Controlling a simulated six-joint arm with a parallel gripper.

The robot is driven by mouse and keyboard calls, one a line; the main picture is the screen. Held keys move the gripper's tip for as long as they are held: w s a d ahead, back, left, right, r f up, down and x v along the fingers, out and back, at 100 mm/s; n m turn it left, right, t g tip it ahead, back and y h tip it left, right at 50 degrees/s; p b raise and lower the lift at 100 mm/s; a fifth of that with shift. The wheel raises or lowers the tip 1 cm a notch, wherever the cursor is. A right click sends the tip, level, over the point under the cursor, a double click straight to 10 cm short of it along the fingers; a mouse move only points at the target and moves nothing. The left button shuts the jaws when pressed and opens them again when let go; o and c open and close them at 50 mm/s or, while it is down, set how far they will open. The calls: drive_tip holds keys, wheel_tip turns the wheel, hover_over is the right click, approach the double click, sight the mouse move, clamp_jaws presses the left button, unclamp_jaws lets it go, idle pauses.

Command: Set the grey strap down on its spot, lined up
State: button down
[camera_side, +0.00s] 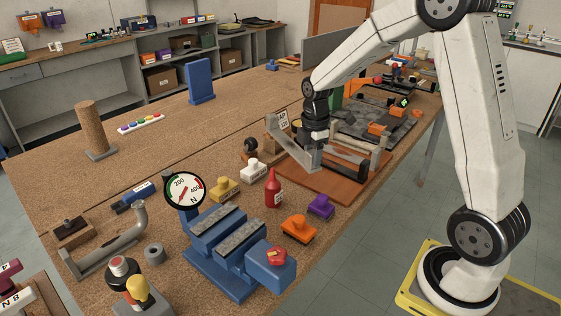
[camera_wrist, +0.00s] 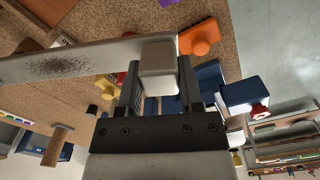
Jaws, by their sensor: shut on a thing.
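The grey strap (camera_wrist: 70,63) is a long flat bar with a dark speckled patch and a pale block at one end. In the wrist view my gripper (camera_wrist: 158,82) is shut on that block, and the bar runs off the left edge. In the side view my gripper (camera_side: 317,146) is over the red-brown board (camera_side: 314,185), with the pale grey strap (camera_side: 292,145) at its left. I cannot tell whether the strap touches the board or the parts on it. Its exact spot is not clearly visible.
A dark bar (camera_side: 350,166) and a grey post (camera_side: 376,158) stand on the board. A white block (camera_side: 253,171), red bottle (camera_side: 272,190), purple block (camera_side: 320,206) and orange block (camera_side: 298,229) are nearby. A blue vise (camera_side: 228,250) is in front.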

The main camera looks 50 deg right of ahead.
drive_tip(key=s+d+f+n, duration=0.2)
drive_tip(key=d, duration=0.4)
drive_tip(key=s+d+f+n, duration=0.1)
drive_tip(key=s+d+n, duration=0.1)
drive_tip(key=d, duration=0.4)
drive_tip(key=shift+s+d+f+n, duration=0.3)
drive_tip(key=shift+s+f+n, duration=0.1)
drive_tip(key=shift+s, duration=0.2)
drive_tip(key=shift+f, duration=0.15)
drive_tip(key=shift+f, duration=4.85)
drive_tip(key=shift+c, duration=1)
unclamp_jaws()
drive_tip(key=shift+o, duration=0.2)
drive_tip(key=shift+s+f, duration=0.1)
